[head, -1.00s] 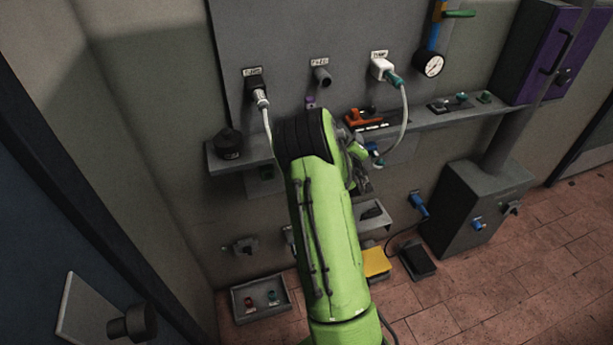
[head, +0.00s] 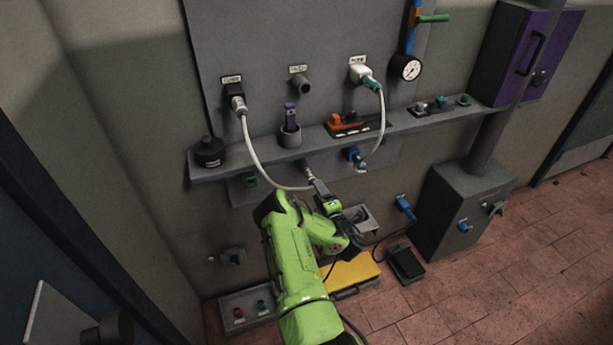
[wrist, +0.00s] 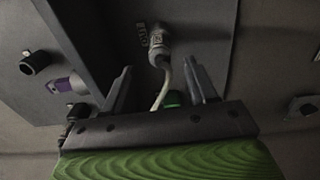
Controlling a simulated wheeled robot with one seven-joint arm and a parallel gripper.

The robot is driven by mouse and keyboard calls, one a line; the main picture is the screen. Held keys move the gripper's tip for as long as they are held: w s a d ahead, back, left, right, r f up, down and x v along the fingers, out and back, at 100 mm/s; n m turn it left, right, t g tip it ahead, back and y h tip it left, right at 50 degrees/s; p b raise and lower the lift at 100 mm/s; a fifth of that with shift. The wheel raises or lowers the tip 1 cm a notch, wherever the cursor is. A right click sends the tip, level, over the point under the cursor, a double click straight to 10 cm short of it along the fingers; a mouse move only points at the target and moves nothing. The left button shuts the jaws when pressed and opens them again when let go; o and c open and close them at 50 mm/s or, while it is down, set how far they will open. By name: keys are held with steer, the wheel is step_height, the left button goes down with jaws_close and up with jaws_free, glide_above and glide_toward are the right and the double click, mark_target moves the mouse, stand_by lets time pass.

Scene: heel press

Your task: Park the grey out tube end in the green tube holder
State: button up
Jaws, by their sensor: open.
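The grey tube end (head: 307,172) sits at the small panel under the shelf, and its pale tube (head: 262,168) loops left and up to a connector at the upper left port. In the wrist view the grey tube end (wrist: 158,42) stands in front of a small label, beyond my fingertips. My gripper (head: 320,188) is open just below and right of it; in the wrist view its fingers (wrist: 160,85) flank the tube without touching it. The green tube holder (head: 250,180) is under the shelf to the left; a green part (wrist: 173,98) shows between the fingers.
The shelf (head: 225,167) overhangs this area and carries a black pot (head: 208,152) and a cup with a purple tool (head: 290,117). A blue holder (head: 352,155) and another tube (head: 381,125) are to the right. A yellow case (head: 350,272) lies below.

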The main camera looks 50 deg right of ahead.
mark_target(309, 176)
steer(key=b+x, duration=0.3)
steer(key=x, duration=0.4)
steer(key=shift+w+d+f, duration=0.1)
steer(key=shift+w+f, duration=0.05)
steer(key=shift+w, duration=0.15)
steer(key=shift+x, duration=0.75)
steer(key=shift+b, duration=0.3)
jaws_close()
steer(key=shift+s, duration=0.15)
steer(key=shift+p+v, duration=0.95)
steer(key=shift+v, duration=2)
